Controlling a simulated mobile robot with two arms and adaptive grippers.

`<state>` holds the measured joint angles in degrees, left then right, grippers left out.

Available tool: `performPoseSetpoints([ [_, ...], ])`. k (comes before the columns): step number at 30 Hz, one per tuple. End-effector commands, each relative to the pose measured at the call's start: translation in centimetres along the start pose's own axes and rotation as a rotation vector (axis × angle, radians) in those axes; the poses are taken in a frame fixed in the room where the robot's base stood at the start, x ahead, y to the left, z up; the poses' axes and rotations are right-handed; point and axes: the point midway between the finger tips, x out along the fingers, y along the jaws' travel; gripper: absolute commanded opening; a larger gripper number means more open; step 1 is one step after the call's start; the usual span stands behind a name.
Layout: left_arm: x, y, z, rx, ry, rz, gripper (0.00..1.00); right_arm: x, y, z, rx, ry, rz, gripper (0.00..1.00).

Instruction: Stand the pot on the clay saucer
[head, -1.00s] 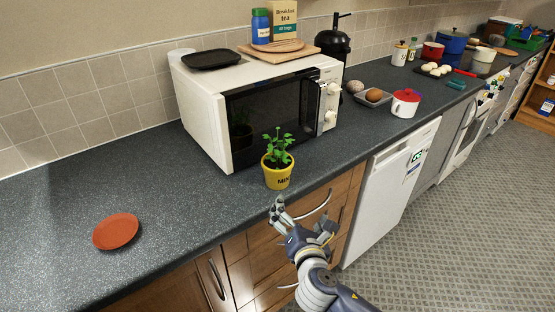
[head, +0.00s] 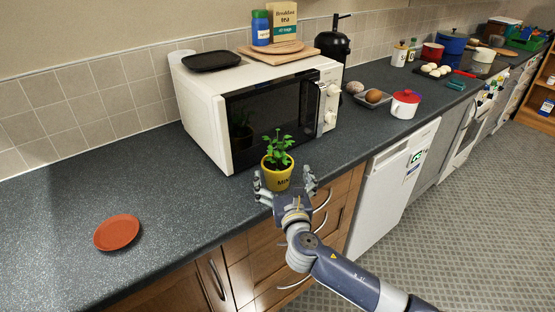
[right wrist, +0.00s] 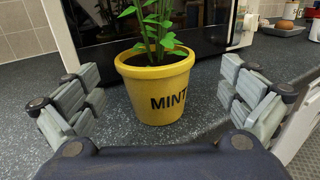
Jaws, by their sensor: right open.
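The yellow pot (head: 277,177) with a green mint plant stands upright on the counter in front of the microwave. In the right wrist view the pot (right wrist: 156,90) shows the word MINT and sits ahead, between the two fingers. My right gripper (head: 285,182) is open, with one finger on each side of the pot; in the right wrist view the fingers (right wrist: 160,95) look apart from it. The clay saucer (head: 116,232) lies empty on the counter at the left. My left gripper is not in view.
The white microwave (head: 207,105) stands close behind the pot, with a black tray (head: 211,60) on top. A red-lidded white pot (head: 405,104) and an egg dish (head: 373,98) are to the right. The counter (head: 180,207) between pot and saucer is clear.

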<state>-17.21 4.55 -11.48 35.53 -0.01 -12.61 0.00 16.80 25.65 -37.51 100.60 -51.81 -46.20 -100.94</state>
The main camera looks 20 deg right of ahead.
Motion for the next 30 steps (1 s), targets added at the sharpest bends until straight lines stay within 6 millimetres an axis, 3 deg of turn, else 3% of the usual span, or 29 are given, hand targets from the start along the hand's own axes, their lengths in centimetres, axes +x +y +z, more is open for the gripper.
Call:
performPoseSetpoints([
  [9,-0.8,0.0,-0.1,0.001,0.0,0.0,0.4,3.9,0.6,0.7,0.0,0.0,-0.001,0.99],
  [20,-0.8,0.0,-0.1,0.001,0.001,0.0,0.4,4.6,0.5,0.6,0.001,0.0,0.0,0.99],
  [27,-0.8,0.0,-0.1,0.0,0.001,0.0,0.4,4.6,0.5,0.6,0.001,0.0,0.0,0.45],
  [30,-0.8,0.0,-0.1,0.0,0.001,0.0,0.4,4.6,0.5,0.8,0.001,-0.002,0.0,0.35],
])
